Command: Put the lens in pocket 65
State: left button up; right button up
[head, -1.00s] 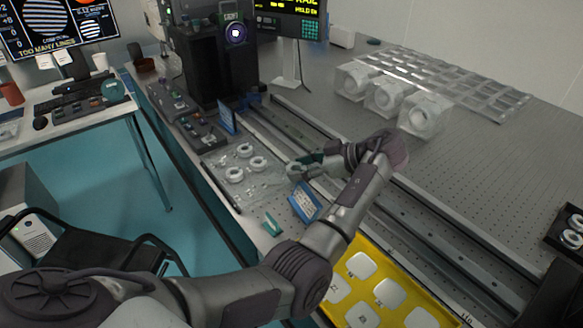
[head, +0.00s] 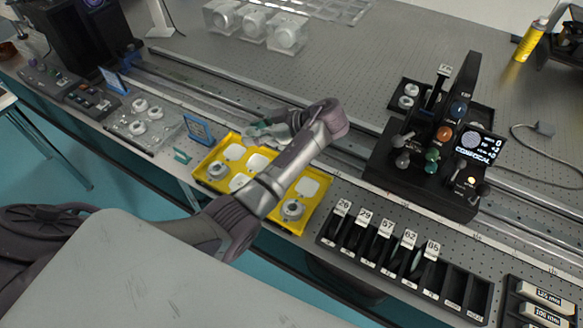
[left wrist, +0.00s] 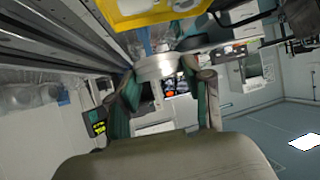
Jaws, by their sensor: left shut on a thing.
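My left gripper (head: 256,132) is at the back edge of the yellow tray in the head view. In the left wrist view its green fingers (left wrist: 160,95) are shut on a pale silver ring-mounted lens (left wrist: 156,66). In the head view the held lens is hard to make out. A black rack (head: 405,262) stands at the front right with a row of slots. My right gripper is not in view.
The yellow tray (head: 318,208) has white pads and a ring-mounted part (head: 292,210). A clear tray (head: 165,133) holds three rings, with a blue-framed card (head: 198,130) beside it. A black instrument (head: 425,165) stands behind the rack. Metal rails (head: 225,88) cross the table.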

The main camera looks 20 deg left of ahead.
pick_arm(q)
jog(key=shift+s+d+f, duration=0.1)
jog(key=shift+d+f, duration=0.15)
jog(key=shift+f, duration=0.25)
jog(key=shift+d+f, duration=0.2)
jog(key=shift+f, duration=0.3)
jog(key=f+b, duration=0.1)
jog(key=f, duration=0.2)
jog(key=shift+a+f+b, duration=0.2)
jog(key=shift+b, duration=0.1)
jog(key=shift+w+f, duration=0.2)
jog(key=shift+f, duration=0.55)
notch_tip(320, 180, down, 3)
jog(key=shift+s+d+f, duration=0.1)
jog(key=shift+f, duration=0.2)
jog(key=shift+f+b, duration=0.3)
jog(key=shift+f, duration=0.05)
jog(key=o, duration=0.9)
jog(key=shift+r, duration=0.1)
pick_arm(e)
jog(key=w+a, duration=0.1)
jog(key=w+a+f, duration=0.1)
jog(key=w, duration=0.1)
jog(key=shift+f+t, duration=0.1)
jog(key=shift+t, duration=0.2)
pick_arm(q)
jog(key=shift+s, duration=0.1)
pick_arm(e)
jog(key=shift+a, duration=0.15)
